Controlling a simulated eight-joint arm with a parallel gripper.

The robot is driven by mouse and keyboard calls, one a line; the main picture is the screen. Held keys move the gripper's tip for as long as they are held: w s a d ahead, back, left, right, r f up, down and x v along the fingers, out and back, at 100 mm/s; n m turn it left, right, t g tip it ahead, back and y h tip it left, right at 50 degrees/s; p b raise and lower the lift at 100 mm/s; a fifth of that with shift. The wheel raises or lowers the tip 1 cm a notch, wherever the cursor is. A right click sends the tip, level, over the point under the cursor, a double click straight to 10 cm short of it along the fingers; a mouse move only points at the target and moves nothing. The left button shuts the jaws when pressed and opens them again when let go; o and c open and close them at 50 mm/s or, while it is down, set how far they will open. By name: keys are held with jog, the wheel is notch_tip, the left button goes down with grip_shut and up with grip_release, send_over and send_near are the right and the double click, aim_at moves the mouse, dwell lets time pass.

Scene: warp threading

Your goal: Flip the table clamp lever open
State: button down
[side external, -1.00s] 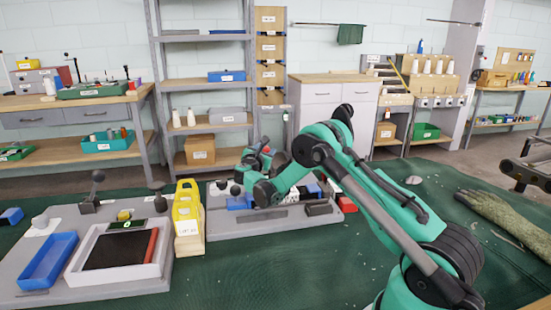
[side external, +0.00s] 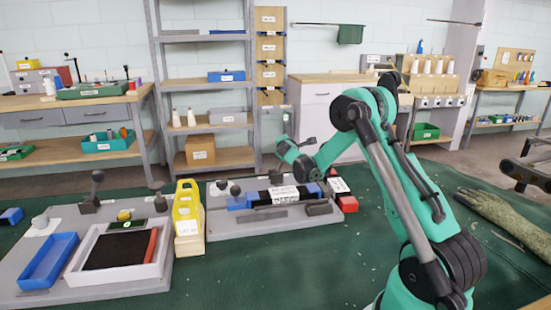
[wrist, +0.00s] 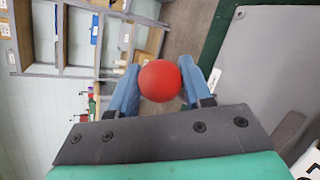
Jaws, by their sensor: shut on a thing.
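My gripper shows in the wrist view (wrist: 163,84) with its two blue fingers on either side of a red ball (wrist: 160,81), shut on it. Whether the ball is joined to a lever is hidden. In the side view my gripper (side external: 285,147) is above the rear edge of the far grey board (side external: 275,226); its fingers and the ball cannot be made out there. Dark knobbed levers stand at that board's left end (side external: 235,190) and on the near board (side external: 97,178). I cannot tell which one is the table clamp lever.
A yellow holder (side external: 187,208) stands between the boards. The near board carries a blue tray (side external: 48,260) and a white-framed black pad (side external: 115,250). Blue and black blocks and a white label (side external: 284,194) lie on the far board.

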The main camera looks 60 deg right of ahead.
jog(key=shift+s+d+f, duration=0.25)
jog(key=shift+s+d, duration=0.05)
dwell(0.5)
jog(key=shift+c, duration=2)
grip_release()
jog(key=shift+v, duration=2.8)
